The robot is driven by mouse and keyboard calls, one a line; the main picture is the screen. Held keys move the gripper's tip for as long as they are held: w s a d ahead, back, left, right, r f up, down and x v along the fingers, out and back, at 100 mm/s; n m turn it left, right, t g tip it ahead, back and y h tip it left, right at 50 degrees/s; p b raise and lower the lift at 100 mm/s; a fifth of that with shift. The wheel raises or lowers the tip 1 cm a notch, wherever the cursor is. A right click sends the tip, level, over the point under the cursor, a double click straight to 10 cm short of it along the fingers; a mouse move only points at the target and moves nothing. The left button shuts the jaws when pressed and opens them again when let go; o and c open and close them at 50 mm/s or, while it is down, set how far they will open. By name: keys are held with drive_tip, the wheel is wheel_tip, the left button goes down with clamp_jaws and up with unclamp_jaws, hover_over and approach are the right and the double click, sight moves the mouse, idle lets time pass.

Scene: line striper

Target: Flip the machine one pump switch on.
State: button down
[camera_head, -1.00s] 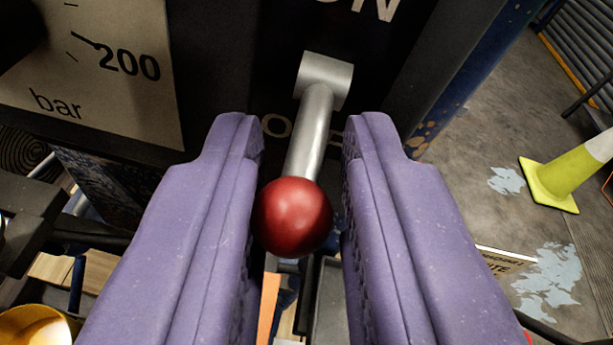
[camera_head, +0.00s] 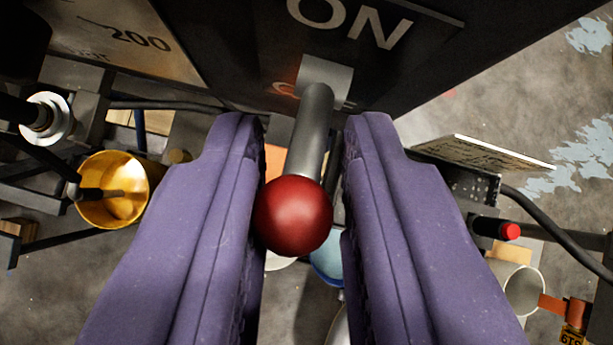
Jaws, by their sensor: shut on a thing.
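The pump switch is a grey metal lever (camera_head: 311,125) with a red ball knob (camera_head: 293,216). It comes out of a grey pivot block (camera_head: 326,73) on a dark panel (camera_head: 375,75). A white ON label (camera_head: 348,20) is above the pivot. A second label beneath the pivot is mostly hidden by the lever. The lever points out from the panel towards me. My gripper (camera_head: 305,130) has its two purple fingers on either side of the lever and knob and is shut on the switch. The knob touches the left finger in the picture.
A gauge face (camera_head: 130,35) marked 200 is at upper left. A golden cup (camera_head: 115,190) and dark brackets are below it. On the right are a tilted white plate (camera_head: 485,153), a black hose (camera_head: 560,225) and a red-tipped part (camera_head: 510,231). Grey floor shows below.

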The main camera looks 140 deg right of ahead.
drive_tip(key=shift+w+r+y+p, duration=0.2)
drive_tip(key=shift+y+p, duration=0.1)
drive_tip(key=shift+p, duration=0.4)
drive_tip(key=c, duration=1)
unclamp_jaws()
drive_tip(key=shift+f, duration=0.1)
drive_tip(key=shift+c, duration=0.2)
drive_tip(key=shift+s, duration=0.1)
drive_tip(key=v, duration=0.8)
drive_tip(key=shift+f, duration=0.1)
